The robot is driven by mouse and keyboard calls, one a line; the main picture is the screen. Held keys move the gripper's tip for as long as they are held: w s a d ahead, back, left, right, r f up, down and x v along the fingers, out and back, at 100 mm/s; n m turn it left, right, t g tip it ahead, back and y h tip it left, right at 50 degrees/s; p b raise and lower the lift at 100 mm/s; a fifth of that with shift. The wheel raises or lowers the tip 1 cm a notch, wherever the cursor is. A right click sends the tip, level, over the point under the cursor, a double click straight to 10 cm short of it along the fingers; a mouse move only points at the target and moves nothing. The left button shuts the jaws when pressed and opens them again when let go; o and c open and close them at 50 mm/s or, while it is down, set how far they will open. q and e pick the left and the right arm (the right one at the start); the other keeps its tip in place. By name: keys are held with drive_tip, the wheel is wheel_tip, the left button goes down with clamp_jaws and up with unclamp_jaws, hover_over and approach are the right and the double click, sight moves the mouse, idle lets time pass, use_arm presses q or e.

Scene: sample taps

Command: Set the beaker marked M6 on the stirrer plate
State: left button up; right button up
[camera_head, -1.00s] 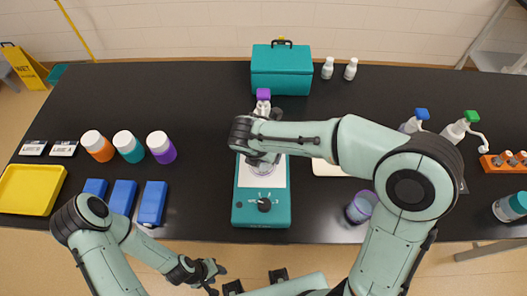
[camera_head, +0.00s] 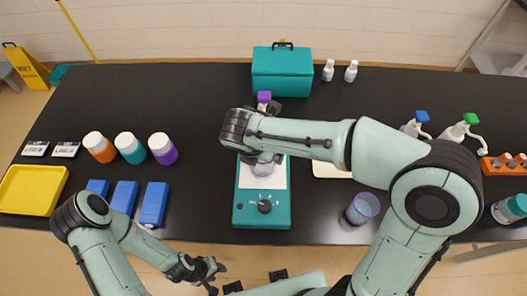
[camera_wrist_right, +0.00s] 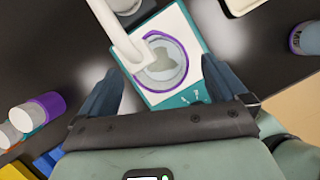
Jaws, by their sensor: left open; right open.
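A clear beaker with a purple rim (camera_wrist_right: 163,62) stands on the white top of the teal stirrer plate (camera_head: 262,210). It also shows in the head view (camera_head: 264,168), partly hidden by my right arm. No marking can be read on it. My right gripper (camera_wrist_right: 159,67) is open, with one finger on each side of this beaker's near part. Whether the fingers touch it, I cannot tell. Another purple-rimmed beaker (camera_head: 362,208) stands on the table right of the stirrer; its label (camera_wrist_right: 297,40) is not legible. My left gripper (camera_head: 211,276) is open and empty at the table's front.
A white spout (camera_wrist_right: 118,35) crosses over the beaker; a purple cap (camera_head: 264,97) stands behind the stirrer. A teal box (camera_head: 281,72) is at the back. Capped bottles (camera_head: 130,148), blue blocks (camera_head: 123,196) and a yellow tray (camera_head: 30,188) are left. Wash bottles (camera_head: 455,132) stand right.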

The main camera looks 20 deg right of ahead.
drive_tip(key=v, duration=0.6)
drive_tip(key=shift+r+p, duration=0.2)
drive_tip(key=shift+p, duration=0.15)
